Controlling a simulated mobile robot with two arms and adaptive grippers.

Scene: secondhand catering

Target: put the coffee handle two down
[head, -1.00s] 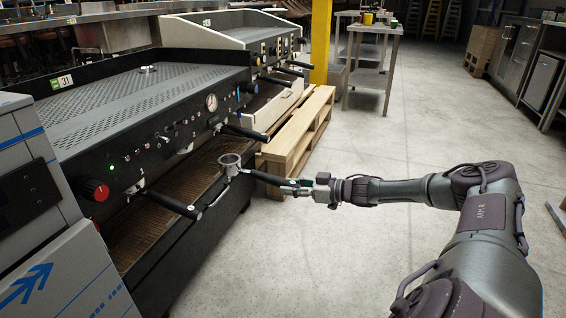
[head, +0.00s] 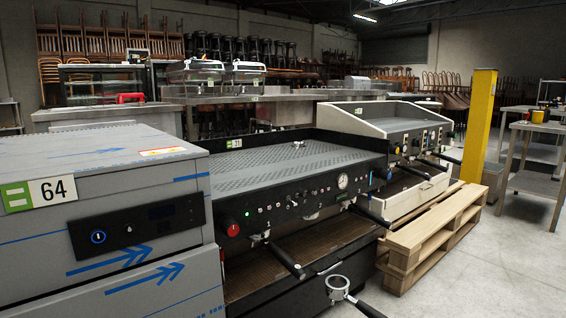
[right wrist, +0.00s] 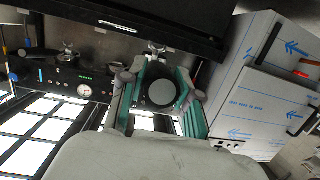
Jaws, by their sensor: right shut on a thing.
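A coffee handle (head: 338,287) with a round metal basket and a black grip shows at the bottom edge of the head view, in front of the black espresso machine (head: 300,165). Its grip runs out of the picture. In the right wrist view my right gripper (right wrist: 159,92) has green-sided fingers shut on the coffee handle's dark round grip (right wrist: 160,93), seen end-on. The head view does not show this gripper. Another coffee handle (head: 285,257) is fitted in the machine's near group. My left gripper is in neither view.
A grey, blue-marked cabinet (head: 120,205) stands at the left. A wooden pallet (head: 435,235) and a yellow post (head: 479,125) are right of the machine. A second, white machine (head: 385,120) stands behind. Open floor (head: 490,270) lies at the right.

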